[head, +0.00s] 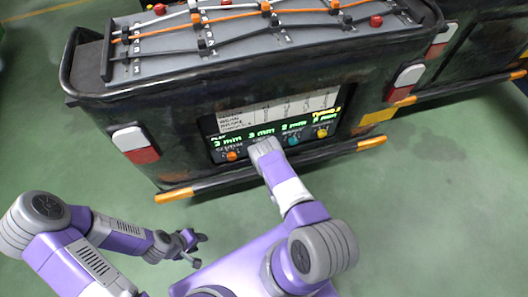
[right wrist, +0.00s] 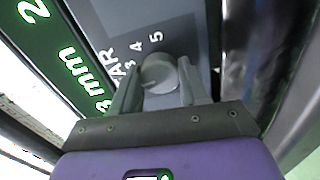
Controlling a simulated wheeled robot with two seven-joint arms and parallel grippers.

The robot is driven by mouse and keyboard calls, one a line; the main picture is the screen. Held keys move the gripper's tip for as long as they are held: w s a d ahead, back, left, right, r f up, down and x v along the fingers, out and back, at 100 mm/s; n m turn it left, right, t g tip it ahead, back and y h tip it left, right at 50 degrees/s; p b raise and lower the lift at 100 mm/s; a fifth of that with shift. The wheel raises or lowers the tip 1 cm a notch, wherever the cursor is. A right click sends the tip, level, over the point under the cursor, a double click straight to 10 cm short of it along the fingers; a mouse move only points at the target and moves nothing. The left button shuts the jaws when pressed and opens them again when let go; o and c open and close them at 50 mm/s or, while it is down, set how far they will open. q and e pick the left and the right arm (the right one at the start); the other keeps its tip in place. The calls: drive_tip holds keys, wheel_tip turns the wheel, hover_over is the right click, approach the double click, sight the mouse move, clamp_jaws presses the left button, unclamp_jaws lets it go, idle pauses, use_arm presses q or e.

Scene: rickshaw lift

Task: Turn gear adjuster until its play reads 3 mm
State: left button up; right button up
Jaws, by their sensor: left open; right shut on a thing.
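The gear adjuster (right wrist: 160,72) is a round grey knob in the right wrist view. Its label ends in "AR", and scale marks 3, 4 and 5 show beside it. My right gripper (right wrist: 158,88) is shut on the knob, with one finger on each side. The green readout (right wrist: 88,82) beside this label shows 3 mm. In the head view my right gripper (head: 264,146) covers the knob on the dark panel (head: 218,127). My left gripper (head: 194,246) is open and empty, low and away from the panel.
Beside the gear knob are an orange knob (head: 232,156), a teal knob (head: 293,141) and a yellow-orange knob (head: 322,133). Orange-ended bumper bars (head: 174,196) jut out below. Green floor (head: 440,200) is clear at right.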

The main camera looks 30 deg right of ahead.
drive_tip(key=shift+s+n, duration=0.1)
drive_tip(key=shift+n, duration=1.1)
drive_tip(key=shift+d, duration=0.1)
drive_tip(key=o, duration=1.1)
drive_tip(key=shift+c, duration=0.2)
drive_tip(key=p+v, duration=0.1)
drive_tip(key=v, duration=0.6)
drive_tip(key=shift+s+p, duration=0.3)
drive_tip(key=shift+p, duration=0.1)
